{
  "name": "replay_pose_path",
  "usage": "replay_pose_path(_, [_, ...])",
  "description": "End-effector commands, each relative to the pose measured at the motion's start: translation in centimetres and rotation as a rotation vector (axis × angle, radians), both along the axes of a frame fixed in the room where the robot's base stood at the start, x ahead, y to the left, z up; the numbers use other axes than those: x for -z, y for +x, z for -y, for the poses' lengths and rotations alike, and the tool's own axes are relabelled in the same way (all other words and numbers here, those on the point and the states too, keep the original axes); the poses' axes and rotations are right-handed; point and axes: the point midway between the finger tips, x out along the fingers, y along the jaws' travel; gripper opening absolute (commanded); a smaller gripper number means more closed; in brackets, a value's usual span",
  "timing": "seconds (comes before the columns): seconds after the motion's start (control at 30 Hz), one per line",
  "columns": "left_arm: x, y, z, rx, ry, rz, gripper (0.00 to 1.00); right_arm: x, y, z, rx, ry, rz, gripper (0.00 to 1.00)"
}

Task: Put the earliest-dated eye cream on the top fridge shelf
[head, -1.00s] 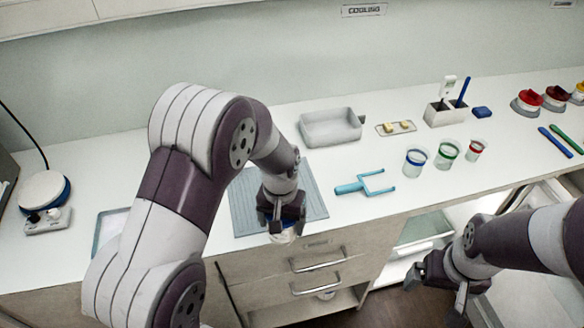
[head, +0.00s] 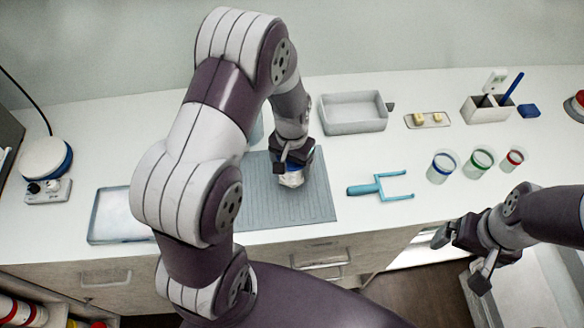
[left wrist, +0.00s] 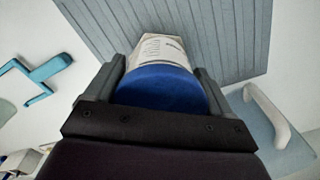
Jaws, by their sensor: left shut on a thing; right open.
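My left gripper (head: 293,158) is shut on a jar (head: 291,180) over the grey ribbed mat (head: 245,205). In the left wrist view the jar has a blue lid (left wrist: 160,87) between the fingers and a pale label (left wrist: 163,48) with print too small to read. I cannot tell whether the jar touches the mat. My right gripper (head: 462,255) is open and empty in front of the counter at the right. A white open unit (head: 415,248), perhaps the fridge, shows partly below the counter behind it; its shelves are mostly hidden.
A blue fork-like tool (head: 380,188) lies right of the mat. Beyond it stand three ringed beakers (head: 442,167), a grey tray (head: 352,112) and a pen holder (head: 487,110). A shallow tray (head: 118,225) lies left. Coloured-lidded jars (head: 22,310) sit low at left.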

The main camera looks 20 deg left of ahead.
Motion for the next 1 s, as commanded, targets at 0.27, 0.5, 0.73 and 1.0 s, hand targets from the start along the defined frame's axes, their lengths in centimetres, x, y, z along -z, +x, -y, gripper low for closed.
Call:
replay_pose_path(0.27, [3.3,-0.1,0.0,0.000,0.000,-0.001,0.46,-0.8,0.0,0.0,0.000,0.000,0.000,1.00])
replay_pose_path(0.5, [3.5,-0.1,0.0,0.000,0.000,-0.001,0.46,-0.6,0.0,0.0,0.000,0.000,0.000,1.00])
replay_pose_path(0.73, [3.5,-0.1,0.1,0.000,0.000,-0.001,1.00,-0.7,0.0,0.0,0.000,0.000,0.000,1.00])
replay_pose_path(1.0, [0.9,0.1,0.1,0.000,0.001,0.005,1.00,-0.2,0.0,0.0,0.000,0.000,0.000,1.00])
